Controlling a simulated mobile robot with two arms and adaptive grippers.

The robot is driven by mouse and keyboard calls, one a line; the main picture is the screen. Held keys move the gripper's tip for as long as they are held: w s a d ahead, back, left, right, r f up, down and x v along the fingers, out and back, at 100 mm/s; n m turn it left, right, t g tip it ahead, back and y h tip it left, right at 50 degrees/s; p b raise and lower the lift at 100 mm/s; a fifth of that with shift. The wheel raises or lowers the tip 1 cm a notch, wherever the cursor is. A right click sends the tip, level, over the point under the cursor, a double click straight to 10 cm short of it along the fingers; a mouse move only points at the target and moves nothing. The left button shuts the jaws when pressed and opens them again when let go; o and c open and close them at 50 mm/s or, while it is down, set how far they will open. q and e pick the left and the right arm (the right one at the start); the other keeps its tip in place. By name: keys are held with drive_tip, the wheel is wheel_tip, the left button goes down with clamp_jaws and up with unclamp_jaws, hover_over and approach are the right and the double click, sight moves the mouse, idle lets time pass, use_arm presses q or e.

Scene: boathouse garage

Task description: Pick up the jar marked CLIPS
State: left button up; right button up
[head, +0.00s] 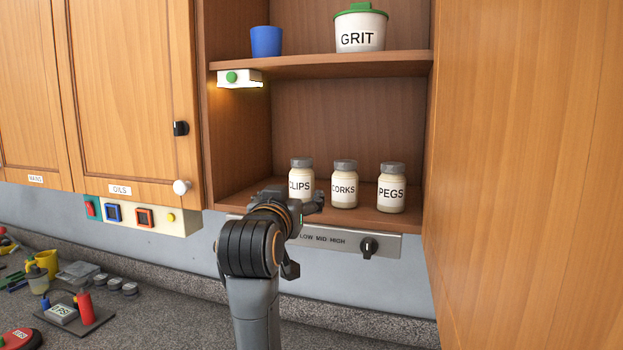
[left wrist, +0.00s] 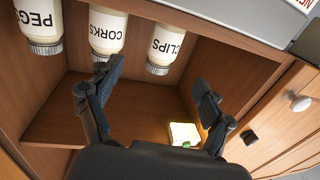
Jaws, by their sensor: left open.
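The jar marked CLIPS (head: 302,180) is a cream jar with a grey lid, upright on the lower shelf (head: 400,218) at the left end of a row of three. My left gripper (head: 298,198) is in front of it and hides its lower part. In the left wrist view, which is upside down, the CLIPS jar (left wrist: 167,45) shows between the two spread fingers of the left gripper (left wrist: 158,80). The fingers are open and empty. I cannot tell how far they are from the jar. My right gripper is not in view.
The jar marked CORKS (head: 344,187) stands close to the right of CLIPS, then the jar marked PEGS (head: 391,190). A shelf above holds a blue cup (head: 266,41) and a GRIT pot (head: 360,30). A knob panel (head: 330,239) runs below. Cabinet doors flank the shelf.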

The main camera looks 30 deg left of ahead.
sight(299, 181)
use_arm(q)
drive_tip(key=p+x, duration=0.1)
drive_tip(key=x, duration=0.4)
drive_tip(key=p+x, duration=0.1)
drive_tip(key=x, duration=0.1)
drive_tip(key=shift+w+a+p, duration=0.15)
drive_tip(key=shift+a+p, duration=0.2)
drive_tip(key=shift+w, duration=0.25)
drive_tip(key=p+x, duration=0.3)
drive_tip(key=x, duration=0.1)
drive_tip(key=shift+a+r+p, duration=0.3)
drive_tip(key=shift+r+p, duration=0.05)
drive_tip(key=shift+p, duration=0.05)
drive_tip(key=shift+w+a+f, duration=0.15)
drive_tip(key=shift+w, duration=0.4)
drive_tip(key=c, duration=1.5)
drive_tip(key=shift+o, duration=0.2)
